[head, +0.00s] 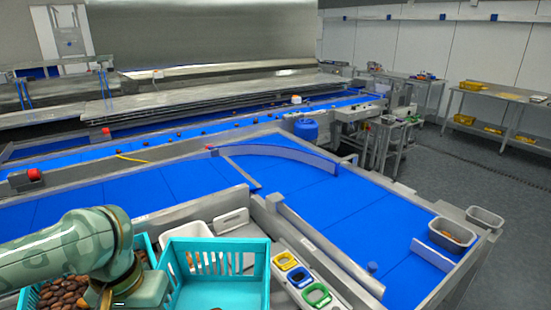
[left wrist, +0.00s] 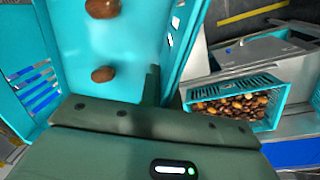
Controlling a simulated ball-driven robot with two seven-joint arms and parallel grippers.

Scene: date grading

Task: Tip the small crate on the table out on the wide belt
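Two teal crates stand side by side at the bottom left of the head view. The left crate (head: 146,243) holds many brown dates (head: 66,294). The other crate (head: 250,245) looks nearly empty. In the left wrist view, a large near crate (left wrist: 80,65) has two dates on its floor, and a crate full of dates (left wrist: 235,84) lies farther right. My left gripper (left wrist: 153,85) is close beside the near crate's wall; whether its fingers grip the rim is hidden. The wide blue belt (head: 340,215) lies beyond the crates. My right gripper is not in view.
A steel ledge with blue, yellow and green bins (head: 300,277) stands right of the crates. A low curved guide (head: 280,151) crosses the belt. A grey tub (head: 452,233) sits at the belt's far right edge. The belt's middle is clear.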

